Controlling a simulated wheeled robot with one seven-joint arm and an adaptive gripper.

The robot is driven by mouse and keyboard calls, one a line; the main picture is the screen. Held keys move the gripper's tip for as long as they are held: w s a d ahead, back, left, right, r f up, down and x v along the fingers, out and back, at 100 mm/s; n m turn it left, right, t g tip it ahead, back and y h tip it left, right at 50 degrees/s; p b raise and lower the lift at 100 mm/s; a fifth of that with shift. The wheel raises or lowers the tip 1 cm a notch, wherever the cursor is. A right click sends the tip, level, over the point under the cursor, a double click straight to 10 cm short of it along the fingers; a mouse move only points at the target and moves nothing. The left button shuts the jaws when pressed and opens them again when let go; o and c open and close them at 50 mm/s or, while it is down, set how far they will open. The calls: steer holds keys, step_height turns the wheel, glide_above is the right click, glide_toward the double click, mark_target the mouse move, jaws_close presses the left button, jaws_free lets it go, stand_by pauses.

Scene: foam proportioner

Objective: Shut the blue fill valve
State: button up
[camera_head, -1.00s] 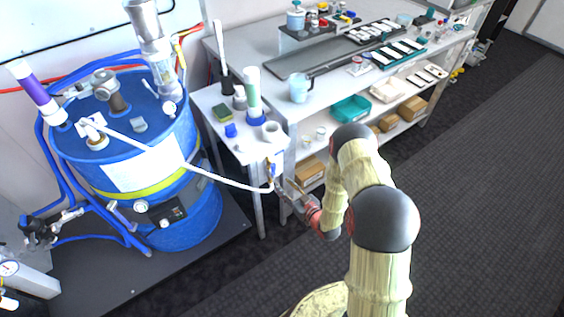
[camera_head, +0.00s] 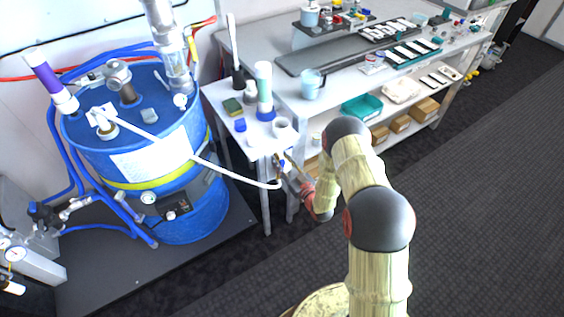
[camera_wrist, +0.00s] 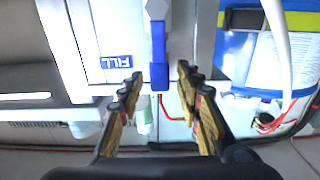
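The blue fill valve handle (camera_wrist: 158,62) is a narrow lever hanging straight down from a pale metal valve body (camera_wrist: 157,12) in the wrist view. A white panel beside it carries a blue FILL label (camera_wrist: 117,62). In the head view the small blue handle (camera_head: 277,163) shows at the table's front corner, by the end of a white hose (camera_head: 225,171). My gripper (camera_wrist: 158,76) is open, with one fingertip on each side of the handle's lower end. I cannot tell whether either finger touches it. In the head view my gripper (camera_head: 291,168) is small and partly hidden by my wrist.
A blue drum (camera_head: 190,222) stands left, linked to the valve by the hose. The small white table (camera_head: 216,92) holds bottles and a sponge. A long workbench (camera_head: 262,50) stands behind my arm. The carpet (camera_head: 480,200) at right is clear.

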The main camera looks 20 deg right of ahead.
steer(key=c, duration=0.3)
jaws_close()
stand_by(0.7)
